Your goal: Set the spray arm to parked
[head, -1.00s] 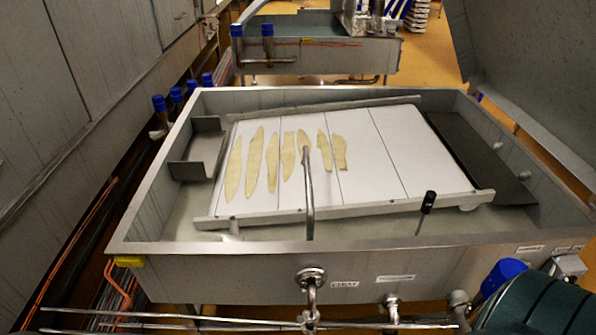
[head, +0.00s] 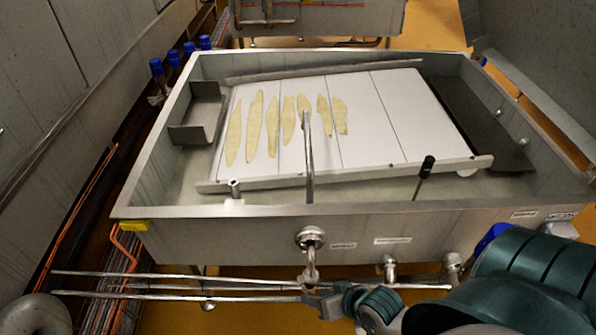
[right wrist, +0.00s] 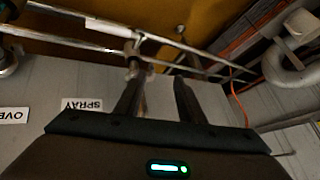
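The spray arm (head: 309,165) is a thin bent metal pipe that rises at the vat's front wall, its tip over the white board. Below it, a round chrome fitting (head: 310,238) sits on the front wall beside a small label (head: 342,246), which reads SPRAY upside down in the right wrist view (right wrist: 82,105). A chrome handle (head: 310,272) hangs from the fitting. My right gripper (head: 318,294) is just below this handle. In the right wrist view its fingers (right wrist: 157,88) are apart, with the handle (right wrist: 133,60) near the left finger's tip; contact is unclear. My left gripper is out of view.
The steel vat (head: 240,211) holds a tilted white board (head: 375,130) with several pale strips. A black-handled tool (head: 426,168) stands at the board's front edge. Horizontal rails (head: 180,285) run close below the front wall. Another valve (head: 388,266) is to the right.

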